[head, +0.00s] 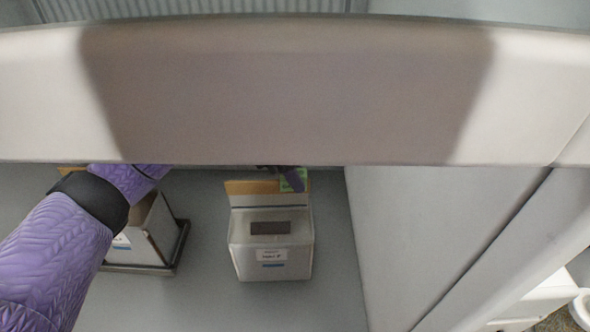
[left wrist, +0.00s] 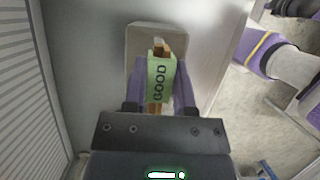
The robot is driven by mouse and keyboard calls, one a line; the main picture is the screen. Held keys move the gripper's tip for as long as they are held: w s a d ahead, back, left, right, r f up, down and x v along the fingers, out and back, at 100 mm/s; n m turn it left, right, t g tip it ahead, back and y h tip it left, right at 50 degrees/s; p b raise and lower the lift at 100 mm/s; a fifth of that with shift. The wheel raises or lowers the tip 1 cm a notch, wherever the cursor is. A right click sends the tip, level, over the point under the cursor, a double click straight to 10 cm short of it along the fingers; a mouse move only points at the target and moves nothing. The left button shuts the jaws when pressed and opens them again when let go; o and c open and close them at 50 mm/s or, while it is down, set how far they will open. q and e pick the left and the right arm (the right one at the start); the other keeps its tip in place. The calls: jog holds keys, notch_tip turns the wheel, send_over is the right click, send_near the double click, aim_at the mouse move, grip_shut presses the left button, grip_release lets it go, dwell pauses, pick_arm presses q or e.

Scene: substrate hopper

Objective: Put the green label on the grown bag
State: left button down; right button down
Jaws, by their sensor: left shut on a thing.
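The green label (left wrist: 161,80), printed GOOD, sits between the purple fingers of my left gripper (left wrist: 158,88), which is shut on it. In the head view the green label (head: 289,184) shows at the upper right corner of a white bag (head: 271,262) with a tan top band, a dark window and a small printed label. My left gripper (head: 292,177) is partly hidden there by the pale overhang. The label overlaps the tan band in the picture; I cannot tell whether it touches. My right gripper is not in view.
A wide pale overhang (head: 288,95) crosses the head view and hides what lies behind it. Another bag (head: 150,232) stands on a dark-rimmed tray (head: 178,252) at the left, partly behind my left arm. A grey wall panel (head: 420,235) stands right of the white bag.

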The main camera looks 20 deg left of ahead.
pick_arm(q)
jog(key=shift+d, duration=0.15)
grip_release()
dwell(0.4)
dwell(0.5)
notch_tip(320, 180, up, 7)
jog(key=p, duration=0.5)
jog(key=shift+r, duration=0.1)
